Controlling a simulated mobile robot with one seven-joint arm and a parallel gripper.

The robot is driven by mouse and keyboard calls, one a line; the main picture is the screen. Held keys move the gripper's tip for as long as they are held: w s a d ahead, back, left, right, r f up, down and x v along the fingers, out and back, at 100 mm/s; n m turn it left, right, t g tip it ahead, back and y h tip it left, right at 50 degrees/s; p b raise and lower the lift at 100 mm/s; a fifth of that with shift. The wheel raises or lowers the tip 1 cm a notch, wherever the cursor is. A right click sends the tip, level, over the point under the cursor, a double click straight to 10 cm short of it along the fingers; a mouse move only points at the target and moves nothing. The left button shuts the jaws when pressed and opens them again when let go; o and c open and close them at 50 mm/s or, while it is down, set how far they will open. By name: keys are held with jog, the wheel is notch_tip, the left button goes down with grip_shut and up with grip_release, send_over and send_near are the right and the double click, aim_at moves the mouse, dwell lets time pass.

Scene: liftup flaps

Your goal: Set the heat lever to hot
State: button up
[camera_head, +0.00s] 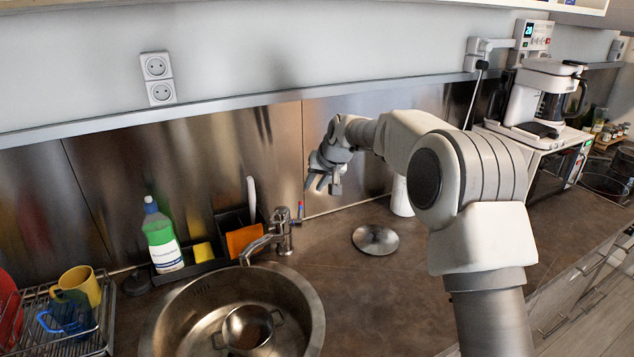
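The metal faucet (283,232) stands behind the sink. The heat lever (300,211), a small side handle with a red and blue mark, is on the right of the faucet body. My gripper (315,186) is just above and slightly right of the lever, pointing down, and looks apart from it. Its fingertips look spread with a small gap and nothing between them. The exact distance in depth to the lever is hard to tell.
The round sink (310,290) holds a metal pot (248,328). A green soap bottle (162,238), yellow sponge (203,252) and orange cloth (243,239) stand left of the faucet. A metal lid (375,239) lies right on the counter. The steel backsplash (190,165) is close behind.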

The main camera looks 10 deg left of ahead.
jog(key=shift+v, duration=1)
jog(key=s+d+r+h, duration=0.1)
jog(key=s+d+r, duration=0.5)
jog(key=s+d, duration=0.25)
jog(key=s+d+r+h, duration=0.2)
jog(key=s+d+r, duration=0.3)
jog(key=s+d, duration=0.4)
jog(key=s+d+f+m, duration=0.1)
jog(key=s+d, duration=0.4)
jog(key=s, duration=0.7)
jog(key=s+d+f+m+h, duration=0.1)
jog(key=s+d+f, duration=0.3)
jog(key=s, duration=0.9)
jog(key=shift+d+m+h, duration=0.3)
jog(key=shift+d+m, duration=0.1)
jog(key=shift+d, duration=0.45)
